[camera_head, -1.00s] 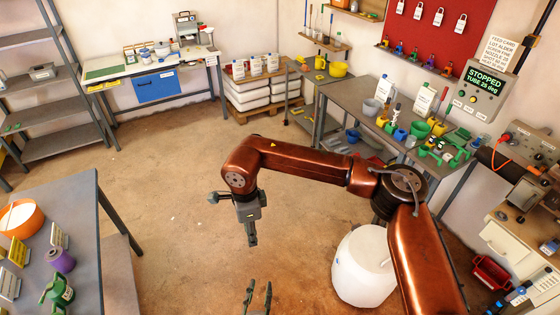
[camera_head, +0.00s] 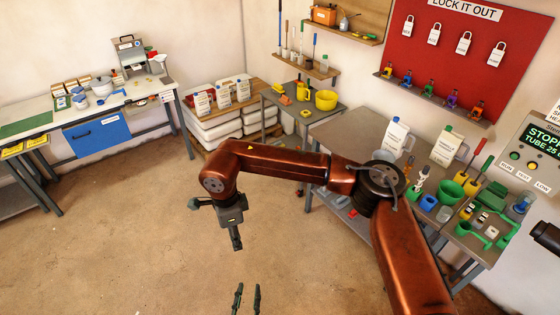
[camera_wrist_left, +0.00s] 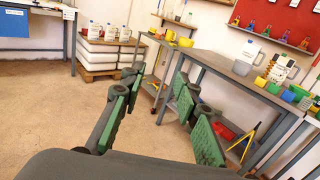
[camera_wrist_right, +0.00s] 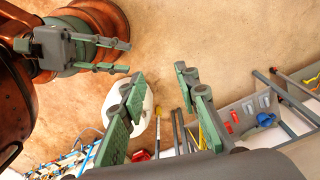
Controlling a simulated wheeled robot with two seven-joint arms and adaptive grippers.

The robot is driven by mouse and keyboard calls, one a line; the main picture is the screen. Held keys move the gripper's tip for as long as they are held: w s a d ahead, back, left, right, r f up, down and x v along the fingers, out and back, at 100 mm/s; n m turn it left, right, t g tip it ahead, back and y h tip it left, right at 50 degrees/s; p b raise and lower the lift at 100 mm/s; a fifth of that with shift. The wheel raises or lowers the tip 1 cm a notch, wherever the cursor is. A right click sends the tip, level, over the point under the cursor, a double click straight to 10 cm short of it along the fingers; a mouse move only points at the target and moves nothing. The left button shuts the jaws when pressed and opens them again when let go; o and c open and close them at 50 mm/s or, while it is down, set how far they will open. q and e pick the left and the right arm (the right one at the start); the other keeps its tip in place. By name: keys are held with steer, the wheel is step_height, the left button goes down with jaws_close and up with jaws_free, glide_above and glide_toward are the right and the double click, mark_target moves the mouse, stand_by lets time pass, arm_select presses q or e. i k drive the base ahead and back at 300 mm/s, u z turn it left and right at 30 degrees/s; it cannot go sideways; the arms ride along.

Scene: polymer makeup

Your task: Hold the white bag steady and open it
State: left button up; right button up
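White bag-like packs (camera_head: 213,133) lie stacked on a wooden pallet by the back wall. They also show in the left wrist view (camera_wrist_left: 97,58). Labelled white containers (camera_head: 222,96) stand on top; I cannot tell which one is the white bag. My left gripper (camera_head: 247,295) shows as two separated fingertips at the bottom of the head view. In the left wrist view it (camera_wrist_left: 160,92) is open and empty, well short of the pallet. My right gripper (camera_head: 237,240) points down over bare floor. In the right wrist view it (camera_wrist_right: 160,83) is open and empty.
A workbench (camera_head: 40,105) with a blue drawer stands at the left. A grey table (camera_head: 335,130) with jugs, cups and green parts runs along the right. The floor toward the pallet is clear.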

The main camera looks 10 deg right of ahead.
mark_target(397, 135)
steer(key=z, duration=0.65)
steer(key=i, duration=2.15)
steer(key=z, duration=0.95)
steer(key=i, duration=1)
steer(key=z, duration=0.1)
